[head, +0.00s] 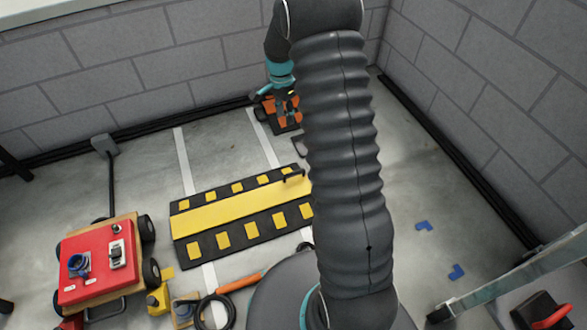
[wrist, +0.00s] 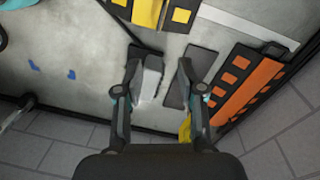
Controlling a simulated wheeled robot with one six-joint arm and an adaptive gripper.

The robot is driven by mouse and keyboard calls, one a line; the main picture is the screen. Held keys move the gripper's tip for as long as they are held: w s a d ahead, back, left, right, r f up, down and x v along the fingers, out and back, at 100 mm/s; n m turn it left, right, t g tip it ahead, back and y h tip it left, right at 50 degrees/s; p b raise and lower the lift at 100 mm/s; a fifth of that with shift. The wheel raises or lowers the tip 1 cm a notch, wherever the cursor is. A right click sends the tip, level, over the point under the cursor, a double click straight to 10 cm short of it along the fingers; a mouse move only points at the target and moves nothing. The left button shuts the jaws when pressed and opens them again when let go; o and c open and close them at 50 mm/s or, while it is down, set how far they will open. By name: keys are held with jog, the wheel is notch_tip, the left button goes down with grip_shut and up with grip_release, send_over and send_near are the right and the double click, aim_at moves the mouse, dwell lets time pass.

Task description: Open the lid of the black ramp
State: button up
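The black ramp (head: 204,247) lies on the floor left of my arm in the head view. It has a broad yellow stripe and rows of yellow squares, and a small dark handle (head: 293,176) stands near its right end. My arm hides part of that end. Only an edge of the ramp, with yellow squares (wrist: 181,15), shows at the top of the wrist view. My gripper (wrist: 160,80) points down with its fingers apart. It is beyond the ramp, near the back wall; in the head view my gripper (head: 287,108) is partly hidden by my arm.
A red wheeled cart (head: 92,265) stands left of the ramp. Blue pieces (head: 457,271) lie on the floor at right.

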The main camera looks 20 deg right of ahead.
jog(key=d+f+m, duration=0.1)
jog(key=f, duration=0.8)
jog(key=d+f+m+g+b, duration=0.1)
jog(key=f, duration=0.9)
jog(key=f+m, duration=0.1)
jog(key=f, duration=0.9)
jog(key=shift+s+d+b, duration=0.3)
jog(key=shift+s+d, duration=0.05)
jog(key=shift+d, duration=0.05)
jog(key=shift+c, duration=0.2)
grip_shut()
